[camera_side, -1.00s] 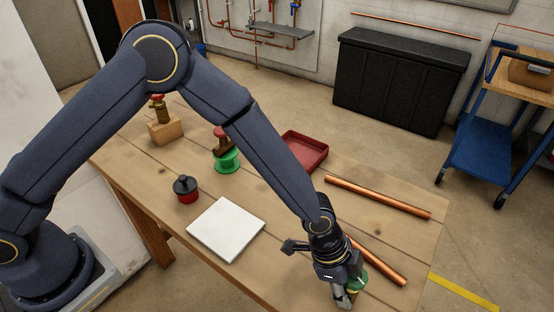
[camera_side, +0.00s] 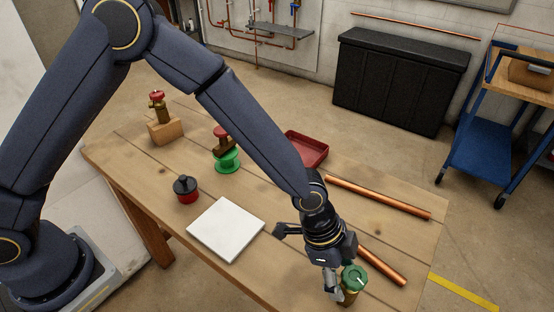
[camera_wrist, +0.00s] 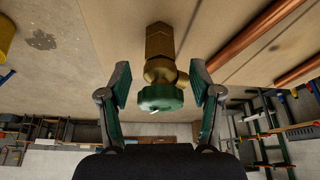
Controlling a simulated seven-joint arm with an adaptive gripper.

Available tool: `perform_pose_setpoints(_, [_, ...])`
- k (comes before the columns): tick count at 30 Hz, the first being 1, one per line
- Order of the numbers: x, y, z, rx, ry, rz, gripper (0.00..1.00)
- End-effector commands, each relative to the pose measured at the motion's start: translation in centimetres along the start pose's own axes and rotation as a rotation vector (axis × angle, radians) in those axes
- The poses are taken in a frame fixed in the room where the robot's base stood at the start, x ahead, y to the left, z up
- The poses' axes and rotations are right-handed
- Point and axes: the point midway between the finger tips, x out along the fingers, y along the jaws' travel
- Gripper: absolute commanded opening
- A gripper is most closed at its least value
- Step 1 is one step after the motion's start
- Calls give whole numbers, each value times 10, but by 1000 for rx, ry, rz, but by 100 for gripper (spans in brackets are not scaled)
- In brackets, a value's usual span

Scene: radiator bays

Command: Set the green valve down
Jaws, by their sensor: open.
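The green valve has a round green cap and a brass body. It stands upright on the near right corner of the table in the side view (camera_side: 354,278). It also shows in the wrist view (camera_wrist: 160,97), with its brass body reaching to the tabletop. My gripper (camera_wrist: 160,72) is open, with one finger on each side of the valve and a gap to each. In the side view my gripper (camera_side: 340,284) is low beside the valve, and the valve partly hides the fingers.
Copper pipes (camera_side: 378,197) (camera_side: 381,265) lie behind and right of the valve. A wooden block (camera_side: 165,131) holds a red-capped valve (camera_side: 157,99).

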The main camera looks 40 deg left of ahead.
Motion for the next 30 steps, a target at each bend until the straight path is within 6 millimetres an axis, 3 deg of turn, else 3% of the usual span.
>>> perform_pose_setpoints(6, [-48,0,0,-1,2,-3,64])
perform_pose_setpoints(13, [-76,-3,2,-8,-3,-10,64])
perform_pose_setpoints(17, [-115,-21,23,-82,-35,-83,64])
perform_pose_setpoints(21, [-198,-46,77,-290,-87,-241,64])
perform_pose_setpoints(23, [-237,-48,107,-411,-100,-313,64])
perform_pose_setpoints(27, [-313,-30,174,-715,-84,-456,64])
perform_pose_setpoints(30, [-348,-4,213,-918,-41,-526,64])
